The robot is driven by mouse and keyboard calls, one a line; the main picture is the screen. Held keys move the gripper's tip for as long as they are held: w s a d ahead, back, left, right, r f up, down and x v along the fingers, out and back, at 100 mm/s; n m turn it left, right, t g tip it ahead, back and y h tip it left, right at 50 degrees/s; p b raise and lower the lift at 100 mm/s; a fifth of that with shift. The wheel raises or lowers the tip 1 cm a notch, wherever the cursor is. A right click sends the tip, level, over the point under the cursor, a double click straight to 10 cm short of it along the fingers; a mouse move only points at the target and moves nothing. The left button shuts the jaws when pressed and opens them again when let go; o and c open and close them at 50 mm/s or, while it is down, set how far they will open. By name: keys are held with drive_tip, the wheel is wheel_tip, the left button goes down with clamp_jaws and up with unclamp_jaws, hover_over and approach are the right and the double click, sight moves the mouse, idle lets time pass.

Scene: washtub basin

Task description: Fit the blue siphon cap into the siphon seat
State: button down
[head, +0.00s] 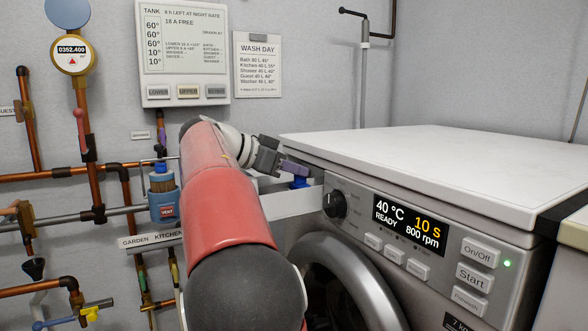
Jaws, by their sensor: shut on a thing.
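The blue siphon cap (300,183) is a small blue piece at the open detergent drawer of the washing machine. My gripper (294,170) is shut on it from above and from the left. The cap's lower part is hard to make out near the drawer's front wall. The pulled-out drawer (293,204) shows its pale front wall and part of its inside. The siphon seat cannot be made out; my arm and the drawer wall hide much of the drawer. I cannot tell whether the cap touches a seat.
The washing machine (400,150) stands right of my arm, with a dial (335,204) and a lit display (409,224) near the drawer. Copper pipes (92,160) and a blue vent fitting (163,195) are on the wall at left. The machine's white top is clear.

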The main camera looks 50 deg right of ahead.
drive_tip(key=shift+f+b, duration=0.4)
drive_tip(key=shift+f, duration=0.1)
drive_tip(key=c, duration=1.4)
unclamp_jaws()
drive_tip(key=shift+c, duration=0.2)
drive_tip(key=p+v, duration=0.1)
drive_tip(key=v, duration=0.6)
drive_tip(key=shift+a+r, duration=0.15)
drive_tip(key=shift+a, duration=0.25)
